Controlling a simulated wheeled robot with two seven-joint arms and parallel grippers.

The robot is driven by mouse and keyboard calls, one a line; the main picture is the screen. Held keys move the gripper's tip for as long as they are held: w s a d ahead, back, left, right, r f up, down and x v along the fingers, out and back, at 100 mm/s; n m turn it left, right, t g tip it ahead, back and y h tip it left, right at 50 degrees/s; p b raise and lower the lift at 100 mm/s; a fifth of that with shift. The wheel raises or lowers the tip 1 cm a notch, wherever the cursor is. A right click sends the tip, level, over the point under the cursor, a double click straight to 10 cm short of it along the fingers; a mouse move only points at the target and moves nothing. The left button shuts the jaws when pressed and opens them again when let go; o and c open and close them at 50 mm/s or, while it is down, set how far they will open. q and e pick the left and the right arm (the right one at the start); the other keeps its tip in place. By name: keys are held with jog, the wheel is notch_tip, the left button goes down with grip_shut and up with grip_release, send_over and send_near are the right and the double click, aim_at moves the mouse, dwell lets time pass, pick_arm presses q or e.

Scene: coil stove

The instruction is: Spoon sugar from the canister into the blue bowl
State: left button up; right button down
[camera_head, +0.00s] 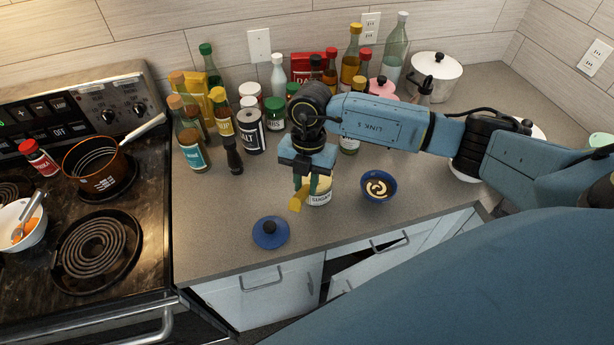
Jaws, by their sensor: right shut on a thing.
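The sugar canister (320,198), cream with a "SUGAR" label, stands on the counter right of the stove, its top mostly hidden by my right gripper. My right gripper (305,184) points down over the canister and is shut on a yellow spoon (296,203). The yellow part shows in front of the canister's left side; whether any of the spoon is inside cannot be seen. The blue bowl (366,194) stands to the right, with cream and dark brown contents. A blue lid (261,239) with a black knob lies at front left. My left gripper is out of view.
Bottles, jars and a pepper mill (234,158) crowd the counter behind and left. A white pot (436,75) stands at the back. The stove (130,240) at left holds a brown saucepan (112,180) and white bowl (36,232). Counter around the lid is clear.

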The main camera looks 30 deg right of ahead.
jog(key=shift+w+d+r, duration=0.15)
jog(key=shift+w+d, duration=0.15)
jog(key=shift+d, duration=0.05)
jog(key=shift+r, duration=2.05)
jog(key=shift+s+a+f+t+h, duration=0.2)
jog(key=shift+s+a+t+h, duration=0.65)
jog(key=shift+a+t+h, duration=0.25)
jog(key=shift+s+a+r+t+h, duration=0.2)
jog(key=shift+r+t+h, duration=0.1)
jog(key=shift+t+h, duration=0.15)
jog(key=shift+s+a+r+t+h, duration=0.15)
jog(key=shift+r+t+h, duration=0.15)
jog(key=shift+h, duration=0.25)
jog(key=shift+d+f, duration=0.1)
